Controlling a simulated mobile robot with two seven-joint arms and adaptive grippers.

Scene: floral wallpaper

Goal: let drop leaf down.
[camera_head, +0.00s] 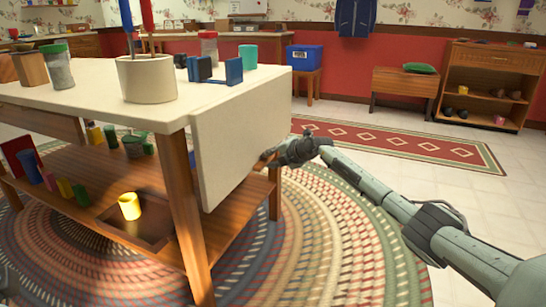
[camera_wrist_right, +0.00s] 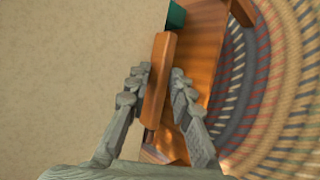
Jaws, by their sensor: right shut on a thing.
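The drop leaf (camera_head: 240,130) is a cream panel on the right side of the cream-topped wooden table (camera_head: 110,100). It hangs down from the tabletop edge, close to vertical. My right gripper (camera_head: 268,157) is at the leaf's far edge, low down. In the right wrist view, my right gripper (camera_wrist_right: 159,88) is shut on a wooden bar (camera_wrist_right: 160,75), with a finger on each side. The inner end of the bar is hard to make out in the head view. My left gripper does not show.
A white pot (camera_head: 147,80), jars and a blue book holder (camera_head: 205,70) stand on the tabletop. The shelf below holds coloured cups and a yellow cup (camera_head: 129,206). A braided round rug (camera_head: 330,240) covers the floor. Open floor lies to the right.

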